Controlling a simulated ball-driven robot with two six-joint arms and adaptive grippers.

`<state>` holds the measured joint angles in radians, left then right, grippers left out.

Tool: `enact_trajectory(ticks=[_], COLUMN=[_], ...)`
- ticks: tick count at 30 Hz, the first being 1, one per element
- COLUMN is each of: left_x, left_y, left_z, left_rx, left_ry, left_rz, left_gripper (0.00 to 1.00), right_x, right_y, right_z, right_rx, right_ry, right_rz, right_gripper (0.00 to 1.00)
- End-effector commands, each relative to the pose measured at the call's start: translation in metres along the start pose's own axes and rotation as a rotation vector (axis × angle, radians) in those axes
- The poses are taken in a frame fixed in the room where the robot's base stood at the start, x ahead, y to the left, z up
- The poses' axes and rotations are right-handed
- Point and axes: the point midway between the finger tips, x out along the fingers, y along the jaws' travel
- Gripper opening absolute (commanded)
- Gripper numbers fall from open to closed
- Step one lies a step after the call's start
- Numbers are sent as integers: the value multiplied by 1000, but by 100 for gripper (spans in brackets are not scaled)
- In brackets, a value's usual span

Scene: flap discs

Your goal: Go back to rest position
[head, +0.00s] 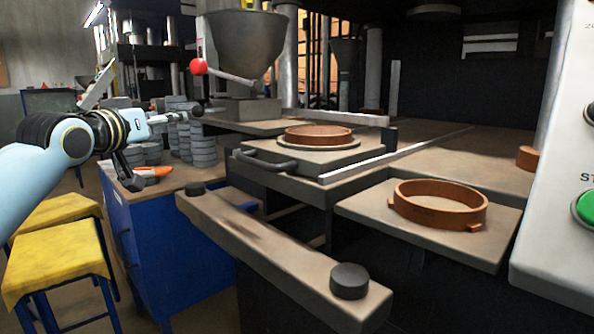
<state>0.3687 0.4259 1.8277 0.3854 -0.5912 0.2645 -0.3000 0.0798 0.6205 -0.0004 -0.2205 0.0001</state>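My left arm comes in from the left, and its gripper (158,150) is above the blue cabinet (175,235). One finger reaches right and the other points down, spread apart with nothing between them. Behind it stand stacks of grey discs (203,150) on the cabinet top. An orange-handled tool (154,171) lies by the lower finger; I cannot tell whether they touch. My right gripper is not in view.
A brown ring (440,209) sits on the right plate, and another ring (318,136) on the press plate. A thick bar (280,255) crosses the front. A control panel (560,180) stands right, a hopper (247,45) behind. Yellow stools (58,262) stand lower left.

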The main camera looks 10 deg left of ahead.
Motion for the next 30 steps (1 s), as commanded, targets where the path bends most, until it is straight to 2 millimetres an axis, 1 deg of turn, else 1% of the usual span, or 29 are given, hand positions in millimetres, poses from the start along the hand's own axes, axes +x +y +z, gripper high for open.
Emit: enact_trajectory(ticks=[1,2,5,6,8,9,11,12,14,15,17,18,21,25,30], left_x=[-6,-11,-39,-55,-86,-109,-145,-169,-203,-224,-251,-268,-306,-351,-405], left_y=[2,4,14,18,23,27,32,34,37,38,40,41,43,46,49], left_z=[17,30,87,114,156,181,214,233,255,267,280,287,300,311,318], left_rx=[6,13,47,66,93,112,138,153,173,182,196,202,216,227,237], left_ry=[-36,-64,-201,-269,-382,-458,-569,-639,-732,-786,-858,-902,-997,-1108,-1238], left_rz=[-4,-7,-24,-33,-48,-58,-74,-84,-98,-106,-118,-124,-139,-157,-179], left_gripper=[53,53,53,53,53,53,53,53,53,53,53,53,53,53,53], right_x=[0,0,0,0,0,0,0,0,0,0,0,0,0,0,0], right_y=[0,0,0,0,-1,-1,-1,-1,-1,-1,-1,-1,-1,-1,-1], right_z=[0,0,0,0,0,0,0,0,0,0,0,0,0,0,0], right_rx=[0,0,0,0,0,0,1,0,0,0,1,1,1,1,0], right_ry=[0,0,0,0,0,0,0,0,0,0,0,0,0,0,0], right_rz=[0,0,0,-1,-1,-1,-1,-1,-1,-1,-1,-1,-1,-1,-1], right_gripper=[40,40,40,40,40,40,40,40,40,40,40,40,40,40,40])
